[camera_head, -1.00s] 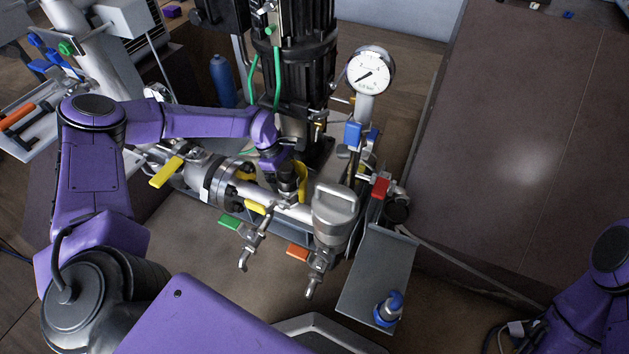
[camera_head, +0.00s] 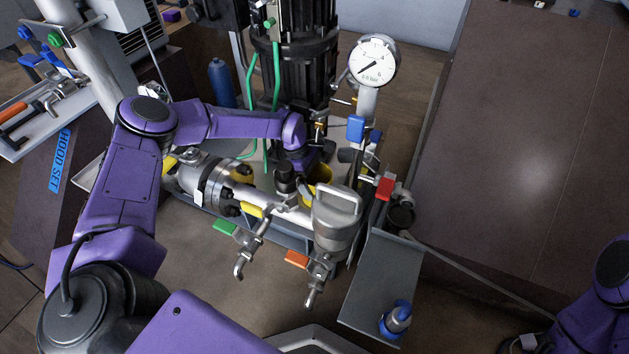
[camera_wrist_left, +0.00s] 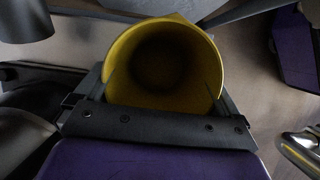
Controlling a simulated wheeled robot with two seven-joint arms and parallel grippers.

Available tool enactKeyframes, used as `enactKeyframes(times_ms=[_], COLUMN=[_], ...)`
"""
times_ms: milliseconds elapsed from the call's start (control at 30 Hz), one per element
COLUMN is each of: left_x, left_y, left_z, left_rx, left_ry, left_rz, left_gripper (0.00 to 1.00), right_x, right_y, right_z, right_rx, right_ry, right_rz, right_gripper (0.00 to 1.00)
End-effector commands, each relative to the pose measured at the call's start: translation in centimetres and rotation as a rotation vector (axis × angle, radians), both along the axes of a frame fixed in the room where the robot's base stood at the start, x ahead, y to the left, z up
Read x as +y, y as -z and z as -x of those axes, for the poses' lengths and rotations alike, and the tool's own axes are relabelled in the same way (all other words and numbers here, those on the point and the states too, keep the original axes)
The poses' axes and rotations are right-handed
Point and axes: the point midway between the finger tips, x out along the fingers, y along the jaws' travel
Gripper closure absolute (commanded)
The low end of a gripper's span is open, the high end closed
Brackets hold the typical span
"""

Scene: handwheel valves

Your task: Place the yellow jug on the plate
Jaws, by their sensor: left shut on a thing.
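The yellow jug (camera_head: 322,172) shows only in part in the head view, behind the pipework and a grey valve body. In the left wrist view its round open mouth (camera_wrist_left: 165,62) faces the camera, between my fingers. My left gripper (camera_head: 298,180) is shut on the jug; its fingers (camera_wrist_left: 160,95) press on both sides of it. The jug's base is hidden. A grey flat plate (camera_head: 372,275) lies at the front right of the rig, apart from the jug. My right arm shows at the lower right, but its gripper is not visible.
A blue-and-grey fitting (camera_head: 395,318) stands on the plate's front end. A black motor (camera_head: 295,70) rises behind. The brown tabletop (camera_head: 510,150) at right is mostly clear.

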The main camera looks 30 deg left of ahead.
Motion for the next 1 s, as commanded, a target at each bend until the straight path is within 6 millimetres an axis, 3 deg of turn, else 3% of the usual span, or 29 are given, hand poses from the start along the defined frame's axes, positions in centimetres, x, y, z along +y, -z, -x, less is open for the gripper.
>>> enactKeyframes(times_ms=[100, 133, 367, 500, 800, 1000], left_x=[0.0, 0.0, 0.0, 0.6, 8.6, 11.9], left_y=[0.4, 0.3, 0.1, -1.8, -1.1, -1.1], left_z=[0.0, 0.0, 0.0, 0.0, 0.5, 0.6], left_rx=[0.0, 0.0, 0.0, -0.001, 0.002, 0.001], left_ry=[0.0, 0.0, 0.0, -0.003, -0.007, -0.002], left_rz=[0.0, 0.0, 0.0, 0.001, -0.001, 0.0], left_gripper=[0.37, 0.0, 0.0, 0.0, 0.0, 0.0], right_x=[0.1, 0.1, 0.0, -0.1, -0.1, -0.1], right_y=[0.5, 0.3, 0.1, -1.3, -1.7, -1.7], right_z=[0.1, 0.1, 0.1, -0.1, -0.2, -0.2], right_rx=[0.011, 0.013, 0.009, -0.002, -0.003, -0.003], right_ry=[-0.009, -0.01, -0.008, 0.0, -0.001, -0.002], right_rz=[-0.004, -0.005, -0.004, 0.002, 0.003, 0.003], right_gripper=[0.57, 0.57, 0.57, 0.57, 0.57, 0.57])
